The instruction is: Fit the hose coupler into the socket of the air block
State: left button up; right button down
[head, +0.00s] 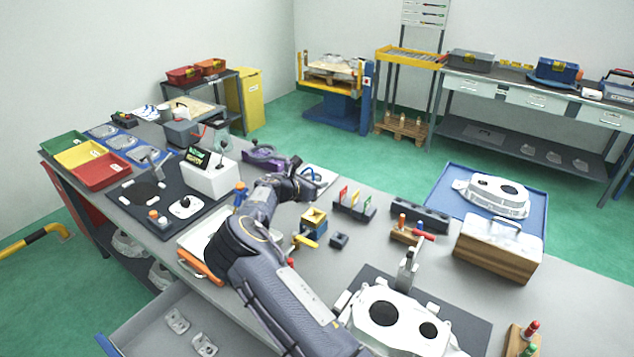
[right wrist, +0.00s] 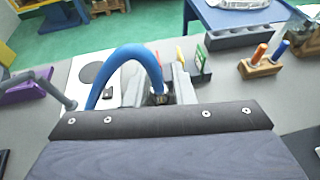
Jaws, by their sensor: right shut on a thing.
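My right arm reaches across the workbench in the head view, and its gripper (head: 302,187) is above the middle of the bench. In the right wrist view, the grey fingers of this gripper (right wrist: 159,92) are shut on the hose coupler (right wrist: 160,98), a small metallic piece mostly hidden between them. A blue hose (right wrist: 130,52) arches up from it and down to the left. My left gripper is out of view.
A small dark block (head: 339,241) and a rack of coloured cards (head: 354,206) stand to the right of the gripper. A white panel (right wrist: 82,72) lies behind the hose. A purple clamp (head: 262,157) is to the left. A white casting (head: 392,318) lies at the front right.

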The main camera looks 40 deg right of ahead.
jog(key=shift+f+b, duration=1.25)
jog(key=shift+f, duration=0.95)
jog(key=shift+f+b, duration=1.35)
jog(key=shift+f, duration=0.35)
jog(key=c, duration=1.1)
grip_release()
jog(key=shift+c, duration=0.2)
jog(key=b+v, duration=0.1)
jog(key=v, duration=0.7)
jog(key=shift+b, duration=0.4)
jog(key=shift+w, duration=0.1)
